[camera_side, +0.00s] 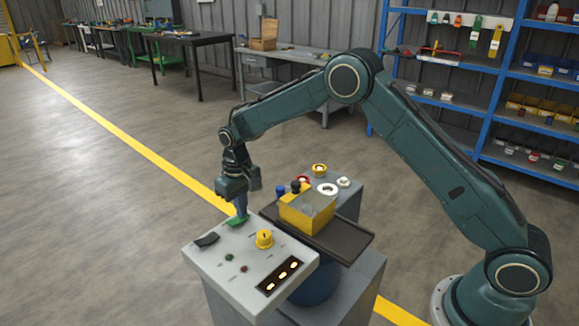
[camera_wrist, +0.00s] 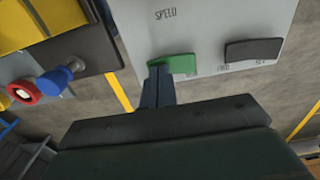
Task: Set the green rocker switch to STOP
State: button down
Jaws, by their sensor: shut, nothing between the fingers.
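The green rocker switch (camera_side: 237,221) sits near the back edge of the light grey control panel (camera_side: 225,272). In the wrist view the green rocker (camera_wrist: 178,64) shows with worn lettering beside it that I cannot read fully. My gripper (camera_side: 241,207) points down with its fingers shut and empty. Its fingertips (camera_wrist: 158,72) are at the rocker's left end in the wrist view, touching it or very close. They hide part of the switch. I cannot tell which way the rocker is tilted.
A black rocker (camera_side: 206,240) lies beside the green one. A yellow knob (camera_side: 264,239), small green and red buttons and a lit display (camera_side: 279,276) are on the panel.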

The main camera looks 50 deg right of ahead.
jog(key=shift+r, duration=3.45)
jog(key=shift+r, duration=0.1)
jog(key=s+d+r+t, duration=0.1)
jog(key=s+d+r, duration=0.1)
jog(key=s+r, duration=0.7)
jog(key=s+d+r+t, duration=0.2)
jog(key=s+r, duration=0.6)
jog(key=s+d+t, duration=0.2)
jog(key=s, duration=1.9)
jog(key=shift+d+f+t, duration=0.25)
jog(key=shift+f+t, duration=0.05)
jog(key=shift+f, duration=0.05)
